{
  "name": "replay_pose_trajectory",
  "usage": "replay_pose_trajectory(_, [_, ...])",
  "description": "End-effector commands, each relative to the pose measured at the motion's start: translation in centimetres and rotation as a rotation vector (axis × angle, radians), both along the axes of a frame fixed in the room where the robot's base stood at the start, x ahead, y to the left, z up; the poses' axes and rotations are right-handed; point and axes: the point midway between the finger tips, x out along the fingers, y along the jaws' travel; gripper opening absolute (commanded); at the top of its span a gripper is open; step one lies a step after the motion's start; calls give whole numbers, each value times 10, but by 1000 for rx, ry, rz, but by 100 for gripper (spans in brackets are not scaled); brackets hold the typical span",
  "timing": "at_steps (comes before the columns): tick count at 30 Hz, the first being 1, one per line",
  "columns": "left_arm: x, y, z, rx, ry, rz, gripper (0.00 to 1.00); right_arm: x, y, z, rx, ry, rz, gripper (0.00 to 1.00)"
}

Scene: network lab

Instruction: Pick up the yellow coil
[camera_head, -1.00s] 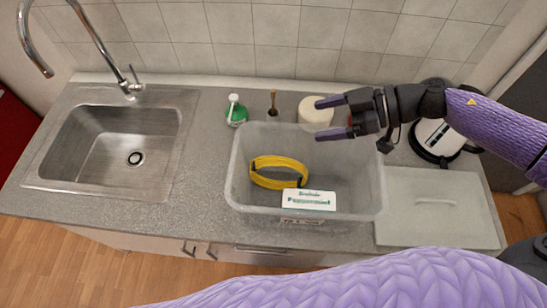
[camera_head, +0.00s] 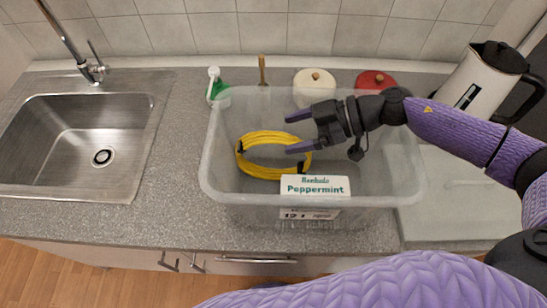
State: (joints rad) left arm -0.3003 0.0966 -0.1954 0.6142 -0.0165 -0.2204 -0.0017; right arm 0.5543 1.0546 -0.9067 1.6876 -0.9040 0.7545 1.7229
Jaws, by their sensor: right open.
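The yellow coil (camera_head: 262,172) lies inside the translucent plastic bin (camera_head: 392,196) on the counter, with dark ties at its left and lower right. My right gripper (camera_head: 287,133) is open, its two dark purple fingers pointing left. It appears over the bin, at the upper right of the coil, and its lower finger overlaps the coil's right edge in the picture. I cannot tell whether they touch. My left gripper is not in view; a purple arm part crosses the bottom of the picture.
A white Peppermint box (camera_head: 315,188) sits at the bin's front. A green bottle (camera_head: 217,88), a cream-lidded jar (camera_head: 314,86) and a red-lidded jar (camera_head: 375,81) stand behind the bin. A white kettle (camera_head: 472,82) is at the right. A steel sink (camera_head: 75,145) is at the left.

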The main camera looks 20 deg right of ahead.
Motion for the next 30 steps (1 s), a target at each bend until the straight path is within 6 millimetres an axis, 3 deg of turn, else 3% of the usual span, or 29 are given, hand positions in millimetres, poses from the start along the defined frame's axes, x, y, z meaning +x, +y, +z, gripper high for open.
replay_pose_trajectory(5, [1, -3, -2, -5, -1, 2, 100, 10, 28, -14, 3, -1, 0, 86])
replay_pose_trajectory(13, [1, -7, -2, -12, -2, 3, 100, 11, 32, -16, -1, 1, -1, 83])
replay_pose_trajectory(25, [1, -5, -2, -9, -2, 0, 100, 11, 31, -16, 0, 0, -1, 0])
replay_pose_trajectory(30, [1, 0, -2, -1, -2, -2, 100, 11, 31, -16, 0, 0, -1, 0])
